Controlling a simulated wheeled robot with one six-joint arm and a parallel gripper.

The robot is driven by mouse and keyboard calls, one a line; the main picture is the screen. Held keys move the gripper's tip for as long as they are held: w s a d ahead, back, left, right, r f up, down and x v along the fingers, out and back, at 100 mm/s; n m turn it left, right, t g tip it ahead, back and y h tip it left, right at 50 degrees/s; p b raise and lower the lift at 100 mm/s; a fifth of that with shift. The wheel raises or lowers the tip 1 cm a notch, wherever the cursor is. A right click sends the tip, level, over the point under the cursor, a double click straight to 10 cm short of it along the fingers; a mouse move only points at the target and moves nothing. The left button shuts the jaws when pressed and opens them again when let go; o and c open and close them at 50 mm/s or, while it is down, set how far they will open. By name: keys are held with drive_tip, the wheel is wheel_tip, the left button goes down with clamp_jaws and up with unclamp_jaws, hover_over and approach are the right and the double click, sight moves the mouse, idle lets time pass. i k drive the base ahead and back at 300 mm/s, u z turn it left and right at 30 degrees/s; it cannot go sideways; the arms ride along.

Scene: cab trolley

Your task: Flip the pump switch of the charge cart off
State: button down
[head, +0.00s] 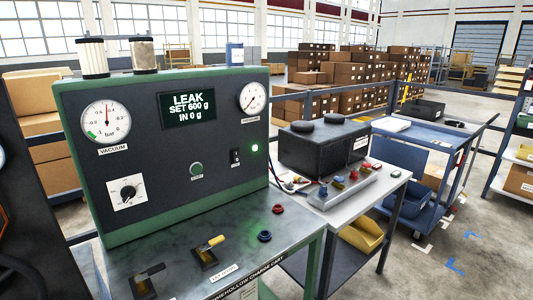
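The charge cart (75,130) stands at the left centre, with a dark upright panel in a green frame. A small black rocker switch (235,156) sits on the panel's right side; its label is too small to read, and I cannot tell which way it is tipped. A green lamp (254,148) glows just right of it. The display (188,105) reads "LEAK SET 600 g IN 0 g". A round green button (196,169) is left of the switch. My gripper is not in view.
The panel also has a vacuum gauge (106,122), a second gauge (252,97) and a knob (127,192). A bench with a black unit (318,150) adjoins at right. The space before the switch looks clear.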

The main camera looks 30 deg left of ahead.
sight(235, 154)
drive_tip(key=u, duration=0.1)
drive_tip(key=i, duration=0.7)
drive_tip(key=u, duration=0.9)
drive_tip(key=i, duration=0.6)
drive_tip(key=u, duration=0.55)
